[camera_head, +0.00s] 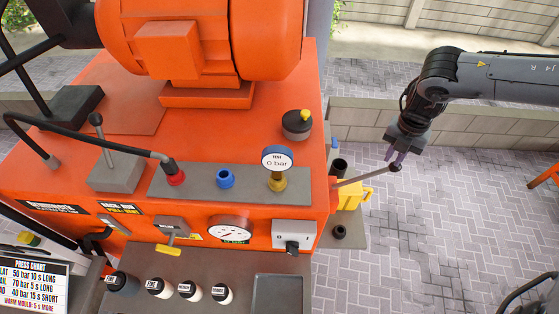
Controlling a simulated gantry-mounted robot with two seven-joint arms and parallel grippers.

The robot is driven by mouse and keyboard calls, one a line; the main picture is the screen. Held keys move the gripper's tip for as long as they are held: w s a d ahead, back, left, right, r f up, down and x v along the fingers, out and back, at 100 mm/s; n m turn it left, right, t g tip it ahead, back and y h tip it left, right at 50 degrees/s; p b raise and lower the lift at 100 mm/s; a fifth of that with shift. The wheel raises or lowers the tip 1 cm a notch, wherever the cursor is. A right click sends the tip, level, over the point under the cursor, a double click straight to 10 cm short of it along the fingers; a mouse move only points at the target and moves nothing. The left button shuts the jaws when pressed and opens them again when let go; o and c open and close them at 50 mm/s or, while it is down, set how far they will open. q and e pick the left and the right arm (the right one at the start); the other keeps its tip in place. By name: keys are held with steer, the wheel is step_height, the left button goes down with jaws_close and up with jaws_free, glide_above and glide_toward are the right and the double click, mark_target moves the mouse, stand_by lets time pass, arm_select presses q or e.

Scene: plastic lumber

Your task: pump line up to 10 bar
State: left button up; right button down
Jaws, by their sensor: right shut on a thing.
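A test gauge (277,158) reading 0 bar stands on a brass fitting on the grey strip of the orange machine. A pump lever (363,177) sticks out to the right from the machine's right side, tilted slightly up toward a dark round knob at its end. My right gripper (396,158) comes from the upper right and is shut on the lever at its knob end. The fingers partly hide the knob. A yellow part (351,194) sits below the lever. My left gripper is not in view.
A red coupling (175,177) with a black hose and a blue cap (225,178) sit left of the gauge. A round dial (230,230) is on the front panel. A press chart (35,286) is at lower left. Paving right of the machine is largely clear.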

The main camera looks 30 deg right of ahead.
steer(key=shift+s+a+f, duration=0.1)
steer(key=shift+a+f, duration=0.15)
steer(key=shift+f, duration=0.2)
steer(key=shift+a+f, duration=0.2)
steer(key=shift+a, duration=0.1)
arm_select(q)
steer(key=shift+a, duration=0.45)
arm_select(e)
steer(key=shift+d+r, duration=0.1)
steer(key=shift+d, duration=0.05)
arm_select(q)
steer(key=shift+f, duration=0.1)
arm_select(e)
steer(key=shift+d, duration=0.15)
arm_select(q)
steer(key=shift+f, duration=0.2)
arm_select(e)
steer(key=shift+s+d+f, duration=0.2)
steer(key=shift+d+f, duration=0.2)
steer(key=shift+f, duration=0.1)
arm_select(q)
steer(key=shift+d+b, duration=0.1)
steer(key=shift+b, duration=0.2)
arm_select(e)
steer(key=shift+f, duration=0.15)
